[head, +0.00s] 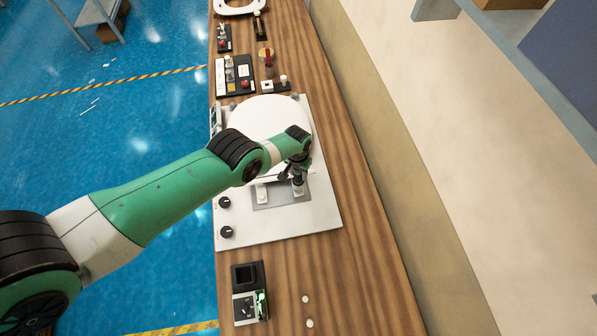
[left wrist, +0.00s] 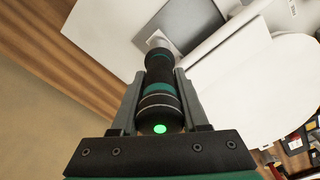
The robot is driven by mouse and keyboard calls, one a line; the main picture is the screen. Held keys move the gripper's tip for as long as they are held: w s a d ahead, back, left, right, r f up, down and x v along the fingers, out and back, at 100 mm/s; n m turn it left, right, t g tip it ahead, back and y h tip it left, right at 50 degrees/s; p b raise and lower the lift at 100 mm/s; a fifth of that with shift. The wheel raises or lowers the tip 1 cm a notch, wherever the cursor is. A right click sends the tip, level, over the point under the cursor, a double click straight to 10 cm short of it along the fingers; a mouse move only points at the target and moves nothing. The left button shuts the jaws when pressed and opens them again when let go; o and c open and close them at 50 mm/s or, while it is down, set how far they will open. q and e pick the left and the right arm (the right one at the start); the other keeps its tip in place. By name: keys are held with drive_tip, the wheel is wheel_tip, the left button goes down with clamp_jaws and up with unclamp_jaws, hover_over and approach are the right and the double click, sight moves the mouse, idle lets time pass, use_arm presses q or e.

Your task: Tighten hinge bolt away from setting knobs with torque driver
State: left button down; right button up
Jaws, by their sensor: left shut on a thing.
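My left gripper (head: 298,168) is shut on the torque driver (left wrist: 158,87), a black and teal cylinder with a lit green end. In the left wrist view the driver lies between both fingers (left wrist: 157,95). Its far end meets or hovers over a white hinge block (left wrist: 157,40); I cannot tell whether it touches the bolt, which is hidden. In the head view this is the right hinge (head: 298,190), away from the two black setting knobs (head: 226,232). The other white hinge (head: 262,193) stands left of it on the grey plate (head: 280,203). My right gripper is out of view.
A black holder (head: 247,275) and a small device (head: 245,309) stand at the near end. Control boxes (head: 236,75) stand beyond the lid.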

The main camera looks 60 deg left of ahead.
use_arm(q)
drive_tip(key=shift+f+b, duration=1.25)
idle(1.9)
drive_tip(key=shift+r, duration=0.15)
idle(0.9)
